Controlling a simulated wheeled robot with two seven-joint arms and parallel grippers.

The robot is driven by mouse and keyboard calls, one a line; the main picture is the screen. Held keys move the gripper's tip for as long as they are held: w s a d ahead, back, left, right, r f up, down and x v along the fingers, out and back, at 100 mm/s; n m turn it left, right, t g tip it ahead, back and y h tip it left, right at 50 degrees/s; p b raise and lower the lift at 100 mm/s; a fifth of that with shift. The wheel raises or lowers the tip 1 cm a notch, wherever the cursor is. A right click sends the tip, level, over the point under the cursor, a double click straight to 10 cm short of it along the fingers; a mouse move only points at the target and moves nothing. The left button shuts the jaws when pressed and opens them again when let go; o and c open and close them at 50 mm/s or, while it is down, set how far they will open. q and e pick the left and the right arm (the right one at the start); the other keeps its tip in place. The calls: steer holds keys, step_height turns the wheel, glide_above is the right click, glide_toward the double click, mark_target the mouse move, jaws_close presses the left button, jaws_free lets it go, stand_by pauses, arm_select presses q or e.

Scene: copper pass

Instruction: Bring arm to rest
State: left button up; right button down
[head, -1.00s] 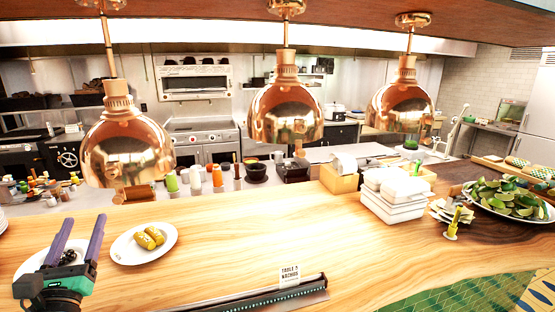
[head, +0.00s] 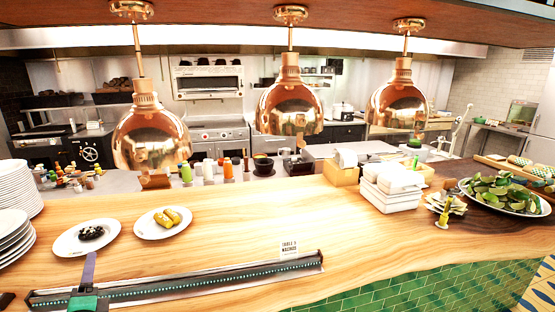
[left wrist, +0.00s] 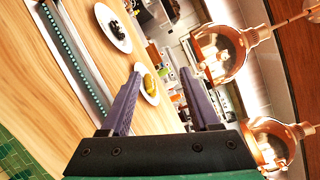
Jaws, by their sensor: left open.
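My left gripper (head: 89,262) is low at the left front of the counter in the head view, in front of the ticket rail. One purple finger shows there above its teal body. In the left wrist view the two purple fingers of this gripper (left wrist: 160,73) stand wide apart with nothing between them. My right gripper is not in view.
A plate of dark pieces (head: 65,245) and a plate of pickles (head: 148,232) stand beyond my gripper. Plate stacks (head: 18,205) stand at the left. The ticket rail (head: 190,284) runs along the front edge. Copper lamps (head: 152,138) hang above. Mid-counter is clear.

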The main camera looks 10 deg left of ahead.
arm_select(q)
steer(key=s+d+f+n+g+h, duration=0.3)
steer(key=d+f+n, duration=0.15)
steer(key=f, duration=0.35)
steer(key=s+d+f+n+g+h, duration=0.2)
steer(key=d+f+n+g, duration=0.1)
steer(key=f+n, duration=0.3)
steer(key=s+d+f+n+g+h, duration=0.1)
steer(key=s+d+f+g+h, duration=0.1)
steer(key=s+d+f+h, duration=0.3)
steer(key=s+d+f+n+g+h, duration=0.15)
steer(key=d+f, duration=0.25)
steer(key=d, duration=0.4)
steer(key=s+f+g+b, duration=0.25)
steer(key=f+b, duration=0.35)
steer(key=f, duration=2.3)
steer(key=s+a+f+b, duration=0.3)
steer(key=s+f+b, duration=0.1)
steer(key=s+f, duration=1.3)
steer(key=shift+f+g+y, duration=0.35)
steer(key=shift+f+g, duration=0.05)
steer(key=shift+f, duration=0.35)
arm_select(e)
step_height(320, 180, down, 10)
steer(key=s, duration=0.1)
arm_select(q)
steer(key=shift+a, duration=0.1)
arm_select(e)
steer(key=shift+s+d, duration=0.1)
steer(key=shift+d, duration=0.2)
